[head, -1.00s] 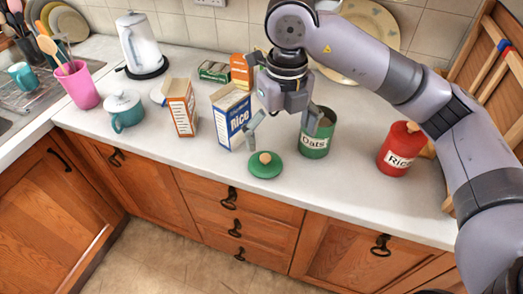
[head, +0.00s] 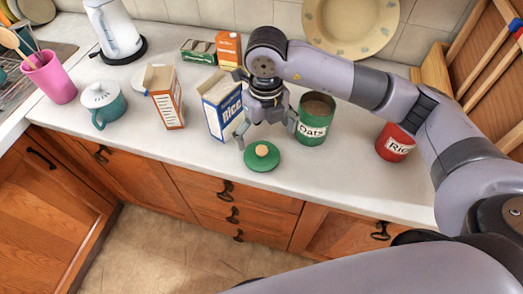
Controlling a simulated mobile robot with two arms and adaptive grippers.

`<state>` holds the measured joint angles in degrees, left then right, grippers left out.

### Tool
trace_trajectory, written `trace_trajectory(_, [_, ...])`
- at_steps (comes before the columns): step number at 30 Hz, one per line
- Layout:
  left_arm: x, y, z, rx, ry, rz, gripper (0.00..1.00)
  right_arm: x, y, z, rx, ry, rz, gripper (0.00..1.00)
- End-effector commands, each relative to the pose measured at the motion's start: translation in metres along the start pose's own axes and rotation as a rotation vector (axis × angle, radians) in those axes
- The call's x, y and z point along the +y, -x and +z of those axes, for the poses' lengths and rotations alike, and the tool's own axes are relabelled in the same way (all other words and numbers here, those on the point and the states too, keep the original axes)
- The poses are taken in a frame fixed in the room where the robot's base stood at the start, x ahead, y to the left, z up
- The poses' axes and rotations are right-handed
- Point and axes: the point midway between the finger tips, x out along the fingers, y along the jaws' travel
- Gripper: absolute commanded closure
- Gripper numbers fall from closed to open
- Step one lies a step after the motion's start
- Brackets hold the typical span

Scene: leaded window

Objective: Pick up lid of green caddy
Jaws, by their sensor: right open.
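The green lid (head: 262,160) with a pale wooden knob lies flat on the white worktop near its front edge. The green caddy (head: 318,131), marked "Oats", stands open just to the right of it, with contents showing inside. My right gripper (head: 264,138) points down above and just behind the lid, its fingers spread wide and empty. Its left finger is near the blue rice box and its right finger is near the caddy; I cannot tell whether either touches. My left gripper is not in view.
A blue rice box (head: 221,107) and an orange-white carton (head: 165,102) stand open to the left. A red rice caddy (head: 394,145) stands right, partly behind my arm. A teal lidded pot (head: 105,106) and white kettle (head: 118,30) are further left.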

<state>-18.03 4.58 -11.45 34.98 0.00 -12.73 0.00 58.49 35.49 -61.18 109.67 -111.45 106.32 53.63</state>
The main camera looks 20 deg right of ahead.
Motion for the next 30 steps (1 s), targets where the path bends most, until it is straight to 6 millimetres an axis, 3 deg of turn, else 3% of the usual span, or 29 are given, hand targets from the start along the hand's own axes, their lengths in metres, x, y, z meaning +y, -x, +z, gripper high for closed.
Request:
trace_trajectory(8, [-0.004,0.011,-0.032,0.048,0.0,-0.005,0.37,0.002,-0.02,0.001,0.002,-0.001,0.0,0.06])
trace_trajectory(13, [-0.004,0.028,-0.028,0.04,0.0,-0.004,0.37,0.007,-0.044,0.004,0.004,-0.001,0.0,0.06])
trace_trajectory(18, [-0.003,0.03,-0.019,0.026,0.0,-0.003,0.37,0.006,-0.064,0.005,0.001,0.0,0.0,0.06])
trace_trajectory(26, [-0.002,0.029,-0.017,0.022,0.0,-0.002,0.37,0.006,-0.067,0.005,-0.001,0.001,0.0,0.06])
trace_trajectory(30, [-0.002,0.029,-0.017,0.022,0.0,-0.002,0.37,0.006,-0.067,0.005,-0.001,0.0,0.0,0.16])
